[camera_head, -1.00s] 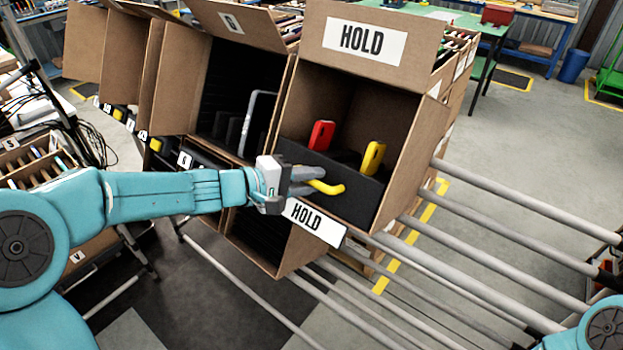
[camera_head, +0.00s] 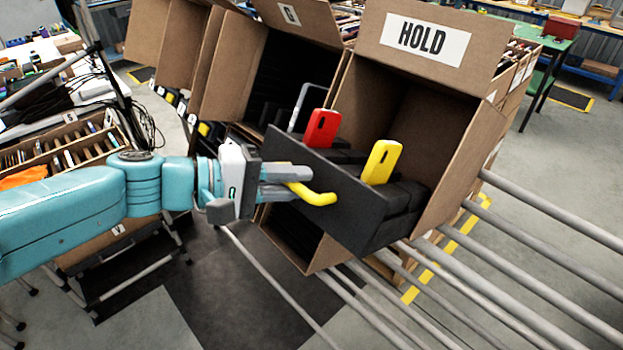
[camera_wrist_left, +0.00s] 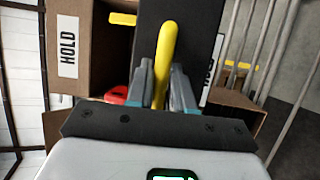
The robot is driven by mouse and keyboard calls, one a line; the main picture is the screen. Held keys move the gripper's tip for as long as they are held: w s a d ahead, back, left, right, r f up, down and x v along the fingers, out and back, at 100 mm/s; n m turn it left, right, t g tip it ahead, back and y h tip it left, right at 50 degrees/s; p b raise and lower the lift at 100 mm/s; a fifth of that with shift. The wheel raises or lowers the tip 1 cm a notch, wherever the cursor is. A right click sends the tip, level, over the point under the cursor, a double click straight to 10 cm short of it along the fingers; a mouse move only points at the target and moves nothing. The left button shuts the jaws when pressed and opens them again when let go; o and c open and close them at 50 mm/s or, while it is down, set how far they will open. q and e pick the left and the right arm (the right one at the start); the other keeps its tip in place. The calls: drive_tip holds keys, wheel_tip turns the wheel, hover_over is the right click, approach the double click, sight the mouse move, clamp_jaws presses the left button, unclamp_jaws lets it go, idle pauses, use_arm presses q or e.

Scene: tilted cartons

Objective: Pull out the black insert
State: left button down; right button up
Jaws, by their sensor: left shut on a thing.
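The black insert (camera_head: 335,205) sticks partly out of the HOLD carton (camera_head: 460,135), tilted, its front panel facing my left arm. A yellow handle (camera_head: 318,196) curves out from its front. My left gripper (camera_head: 290,182) is shut on that handle; the left wrist view shows the handle (camera_wrist_left: 165,60) between the two fingers (camera_wrist_left: 160,88). A red item (camera_head: 320,128) and a yellow item (camera_head: 383,160) stand up in the insert behind its front panel. The insert's rear end is hidden inside the carton. My right gripper is not in view.
A carton marked G (camera_head: 285,70) stands left of the HOLD carton. Grey rails (camera_head: 540,220) run out at the lower right. A divided tray (camera_head: 70,150) stands at the left. Open floor (camera_head: 230,300) lies below the insert.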

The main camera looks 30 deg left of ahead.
use_arm(q)
drive_tip(key=shift+s+a+r, duration=0.25)
drive_tip(key=shift+s+r, duration=0.2)
drive_tip(key=shift+s, duration=0.2)
drive_tip(key=shift+s+a+r, duration=0.25)
drive_tip(key=shift+s+r, duration=0.15)
drive_tip(key=shift+s, duration=0.2)
drive_tip(key=c, duration=1.1)
unclamp_jaws()
drive_tip(key=shift+a, duration=0.15)
drive_tip(key=shift+s, duration=0.1)
drive_tip(key=shift+f, duration=0.1)
drive_tip(key=b+v, duration=0.4)
drive_tip(key=v, duration=1.2)
